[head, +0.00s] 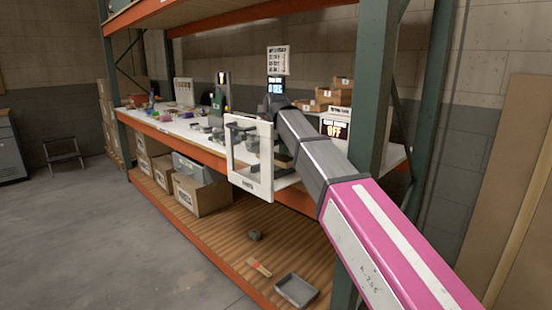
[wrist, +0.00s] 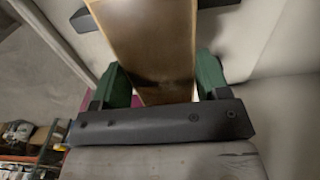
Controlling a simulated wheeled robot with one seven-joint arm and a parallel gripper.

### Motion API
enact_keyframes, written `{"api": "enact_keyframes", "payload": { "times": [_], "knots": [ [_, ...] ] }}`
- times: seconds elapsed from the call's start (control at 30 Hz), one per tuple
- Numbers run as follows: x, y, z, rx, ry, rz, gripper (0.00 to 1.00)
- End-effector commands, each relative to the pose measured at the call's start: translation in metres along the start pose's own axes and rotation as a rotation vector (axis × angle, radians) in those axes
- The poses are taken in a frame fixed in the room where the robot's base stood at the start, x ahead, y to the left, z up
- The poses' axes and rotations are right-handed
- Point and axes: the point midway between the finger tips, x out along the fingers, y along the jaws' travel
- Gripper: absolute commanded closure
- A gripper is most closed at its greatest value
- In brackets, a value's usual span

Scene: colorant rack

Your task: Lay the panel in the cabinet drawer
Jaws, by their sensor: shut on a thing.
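A flat brown panel (wrist: 155,50) runs away from the camera between the green fingers of my gripper (wrist: 160,85). My gripper is shut on it, and its near end lies against the dark palm. In the head view my gripper is mostly hidden by my own arm and a white open frame (head: 265,190) at the shelf's front edge. A small tan piece (head: 284,161) beside that frame may be the panel. Pale surfaces lie on both sides of the panel in the wrist view. I cannot make out a cabinet drawer for certain.
The white worktop (head: 180,128) holds several small items and a green bottle (head: 217,101). A white unit (head: 336,126) reads OFF. A green rack post (head: 372,90) stands close to my arm. Boxes (head: 203,194) and a grey tray (head: 296,290) are on the lower shelf.

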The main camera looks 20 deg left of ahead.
Motion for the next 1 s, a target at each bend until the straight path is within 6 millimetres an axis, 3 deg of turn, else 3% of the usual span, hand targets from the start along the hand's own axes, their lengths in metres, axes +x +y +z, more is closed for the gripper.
{"api": "enact_keyframes", "payload": {
  "times": [0.1, 0.43, 0.47, 0.53, 0.87, 1.0],
  "knots": [
    [0.012, 0.0, -0.001, 0.0, 0.0, 0.0, 0.57],
    [0.014, 0.0, 0.0, 0.0, 0.0, 0.0, 0.57],
    [0.014, 0.0, 0.0, 0.0, -0.001, 0.0, 0.28],
    [0.014, 0.0, 0.0, 0.0, -0.001, 0.0, 0.06],
    [0.012, 0.0, 0.0, 0.0, -0.001, 0.0, 0.06],
    [-0.001, 0.0, 0.001, 0.0, -0.002, -0.001, 0.06]
  ]
}}
